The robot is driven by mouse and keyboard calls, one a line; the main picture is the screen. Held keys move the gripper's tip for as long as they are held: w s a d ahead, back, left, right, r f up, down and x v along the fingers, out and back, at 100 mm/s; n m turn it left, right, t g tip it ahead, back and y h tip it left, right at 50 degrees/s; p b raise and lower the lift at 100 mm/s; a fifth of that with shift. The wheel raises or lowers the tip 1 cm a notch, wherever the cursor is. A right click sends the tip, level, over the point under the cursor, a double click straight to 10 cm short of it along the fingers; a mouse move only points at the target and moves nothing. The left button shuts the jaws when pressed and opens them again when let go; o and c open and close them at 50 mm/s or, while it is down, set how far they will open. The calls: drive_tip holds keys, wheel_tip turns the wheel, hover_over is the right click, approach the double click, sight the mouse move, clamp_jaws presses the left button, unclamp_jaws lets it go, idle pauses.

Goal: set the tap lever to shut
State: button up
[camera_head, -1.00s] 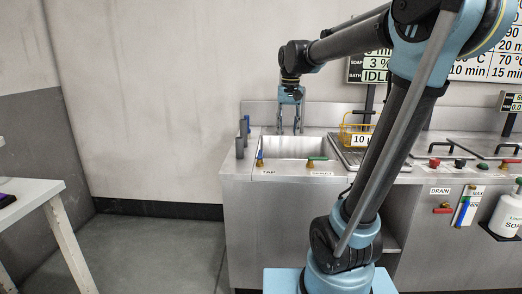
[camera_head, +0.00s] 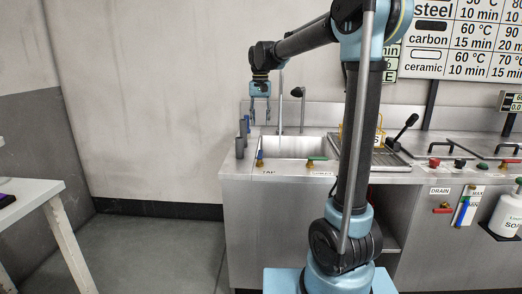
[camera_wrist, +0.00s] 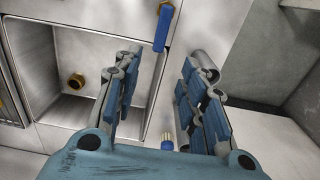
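The tap lever (camera_head: 260,155) is a blue handle on a brass-coloured hub, at the left front of the sink above a TAP label. In the head view it stands up from the hub. It also shows at the top of the wrist view (camera_wrist: 163,28), beyond and between my fingertips. My gripper (camera_head: 260,122) points down above the left back part of the sink counter. Its fingers are apart with nothing between them, and they do not touch the lever. The wrist view shows both fingers (camera_wrist: 160,66) spread.
The sink basin (camera_head: 290,148) is right of the lever. Grey cylinders (camera_head: 240,148) stand close on its left. A green lever (camera_head: 317,158) sits at the sink's right front. A thin upright pipe (camera_head: 279,105) and a black-headed spout (camera_head: 298,92) rise behind the basin.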

sight(261, 151)
wheel_tip(261, 151, down, 13)
drive_tip(key=shift+f, duration=0.1)
idle(0.4)
drive_tip(key=shift+d, duration=0.1)
clamp_jaws()
